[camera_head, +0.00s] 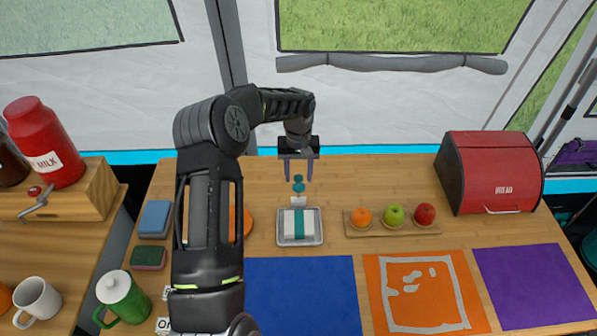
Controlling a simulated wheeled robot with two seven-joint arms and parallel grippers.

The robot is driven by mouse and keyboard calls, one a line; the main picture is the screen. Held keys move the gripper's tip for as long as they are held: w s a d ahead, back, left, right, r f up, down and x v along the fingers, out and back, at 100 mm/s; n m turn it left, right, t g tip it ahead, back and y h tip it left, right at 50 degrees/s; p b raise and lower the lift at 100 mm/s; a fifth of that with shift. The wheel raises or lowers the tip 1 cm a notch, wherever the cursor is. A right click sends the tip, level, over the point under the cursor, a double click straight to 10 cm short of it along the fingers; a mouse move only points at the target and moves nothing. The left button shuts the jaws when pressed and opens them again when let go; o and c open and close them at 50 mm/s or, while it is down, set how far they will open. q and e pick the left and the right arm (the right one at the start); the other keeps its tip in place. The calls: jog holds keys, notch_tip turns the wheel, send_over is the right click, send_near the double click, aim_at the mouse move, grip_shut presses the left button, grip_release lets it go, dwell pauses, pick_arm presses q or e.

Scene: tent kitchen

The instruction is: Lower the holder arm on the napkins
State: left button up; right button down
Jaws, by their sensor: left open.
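The napkins (290,224) are a white stack in a shallow metal tray holder (282,240) at the middle of the wooden table. The holder arm (299,217) is a teal strip over the stack, with a white block (298,201) at its back end. A small teal knob-like piece (298,183) shows just behind that block. My left gripper (299,172) hangs above and behind the holder, fingers pointing down and apart, one on each side of the teal piece in the picture. I cannot tell whether they touch it. My right gripper is not in view.
A board (436,230) with an orange and two apples lies right of the holder. A red bread box (492,170) stands at the back right. Blue (303,290), orange and purple mats cover the front.

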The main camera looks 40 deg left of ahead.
pick_arm(q)
jog(key=shift+c, duration=0.4)
grip_shut()
dwell(1.0)
